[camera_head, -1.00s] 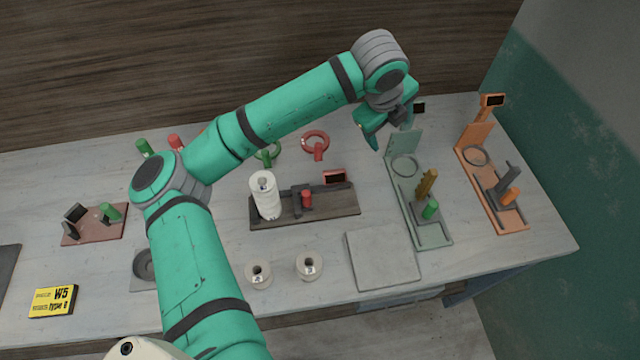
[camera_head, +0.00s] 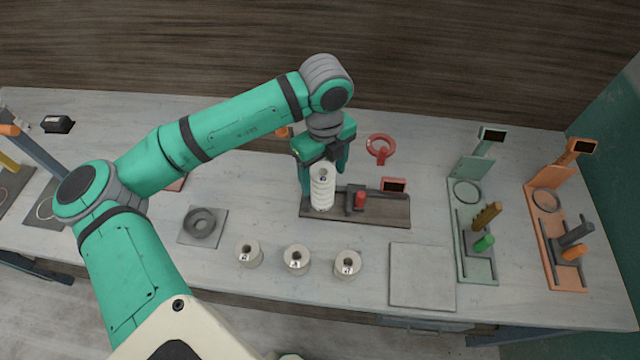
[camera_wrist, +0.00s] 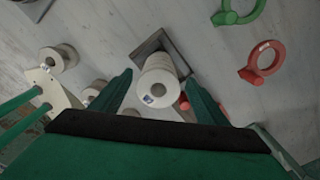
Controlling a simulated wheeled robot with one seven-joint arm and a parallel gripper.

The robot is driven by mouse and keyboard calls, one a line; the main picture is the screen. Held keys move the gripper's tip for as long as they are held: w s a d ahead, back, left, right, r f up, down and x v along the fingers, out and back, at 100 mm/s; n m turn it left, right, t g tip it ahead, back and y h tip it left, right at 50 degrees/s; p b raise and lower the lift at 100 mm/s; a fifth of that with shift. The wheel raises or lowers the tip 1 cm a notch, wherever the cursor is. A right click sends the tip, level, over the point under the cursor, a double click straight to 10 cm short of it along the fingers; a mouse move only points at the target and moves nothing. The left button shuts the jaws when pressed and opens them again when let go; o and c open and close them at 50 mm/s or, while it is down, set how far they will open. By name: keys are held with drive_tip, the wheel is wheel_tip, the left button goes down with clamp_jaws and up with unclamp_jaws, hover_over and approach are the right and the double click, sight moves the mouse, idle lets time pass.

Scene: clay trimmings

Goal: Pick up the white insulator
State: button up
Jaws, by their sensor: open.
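The white insulator (camera_head: 322,190) is a ribbed, upright cylinder at the left end of a dark wooden stand (camera_head: 385,212). It also shows in the wrist view (camera_wrist: 158,86), with a small mark on its top. My gripper (camera_head: 323,178) is open and points down at the insulator. In the wrist view my gripper (camera_wrist: 157,80) has one finger on each side of the insulator, with gaps visible. I cannot tell how far down the fingers reach along it.
Three short cream spools (camera_head: 297,260) stand in front. A red ring (camera_head: 381,149) lies behind. A bare grey plate (camera_head: 422,276) lies front right.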

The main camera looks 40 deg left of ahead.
drive_tip(key=shift+s+f, duration=0.2)
drive_tip(key=shift+f, duration=2.65)
drive_tip(key=shift+c, duration=0.6)
drive_tip(key=shift+a, duration=0.1)
drive_tip(key=c, duration=1.5)
